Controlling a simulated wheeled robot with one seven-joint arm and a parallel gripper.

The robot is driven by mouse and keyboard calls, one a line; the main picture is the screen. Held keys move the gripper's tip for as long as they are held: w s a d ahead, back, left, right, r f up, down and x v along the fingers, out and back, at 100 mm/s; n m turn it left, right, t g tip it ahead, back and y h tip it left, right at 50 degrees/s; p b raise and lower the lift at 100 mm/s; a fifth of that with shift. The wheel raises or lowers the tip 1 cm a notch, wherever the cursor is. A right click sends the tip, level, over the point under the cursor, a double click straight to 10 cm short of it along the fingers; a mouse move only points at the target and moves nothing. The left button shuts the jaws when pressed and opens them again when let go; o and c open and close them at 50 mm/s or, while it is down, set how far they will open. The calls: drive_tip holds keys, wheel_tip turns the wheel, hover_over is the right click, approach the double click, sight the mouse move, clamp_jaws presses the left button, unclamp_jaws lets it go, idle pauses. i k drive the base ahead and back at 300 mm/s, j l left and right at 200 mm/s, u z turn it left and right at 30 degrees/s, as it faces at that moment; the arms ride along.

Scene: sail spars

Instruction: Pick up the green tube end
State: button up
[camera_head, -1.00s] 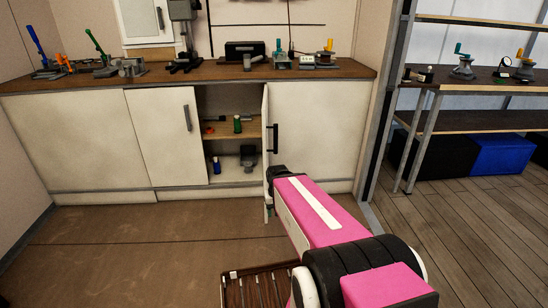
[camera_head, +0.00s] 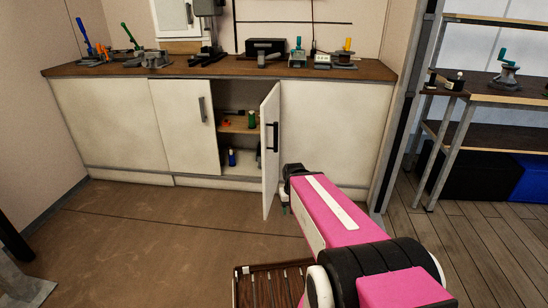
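A small green cylinder (camera_head: 252,118), likely the green tube end, stands on the upper shelf inside the open base cabinet, just left of the open door (camera_head: 270,172). It is small and its details are unclear. My gripper (camera_head: 285,209) is at the far end of my pink arm, low in front of the cabinet and just right of the door's lower part. It is well short of the shelf, with the door between. Its fingers are dark, tiny and partly hidden by the arm, so their opening does not show.
A blue bottle (camera_head: 231,157) stands in the lower compartment. Tools line the wooden countertop (camera_head: 170,68). A slatted brown rack (camera_head: 240,290) is low in front. Floor (camera_head: 150,225) before the cabinet is clear.

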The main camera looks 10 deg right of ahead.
sight(252, 122)
drive_tip(key=i+j, duration=0.25)
drive_tip(key=j, duration=0.15)
drive_tip(key=i+j, duration=0.25)
drive_tip(key=j, duration=0.15)
drive_tip(key=i+j, duration=0.25)
drive_tip(key=j, duration=0.15)
drive_tip(key=i+j, duration=0.25)
drive_tip(key=j, duration=0.15)
drive_tip(key=i+j, duration=0.25)
drive_tip(key=j, duration=0.15)
drive_tip(key=i+j, duration=0.25)
drive_tip(key=j, duration=0.15)
drive_tip(key=i+j, duration=0.25)
drive_tip(key=j, duration=0.15)
drive_tip(key=i, duration=0.4)
drive_tip(key=z, duration=0.05)
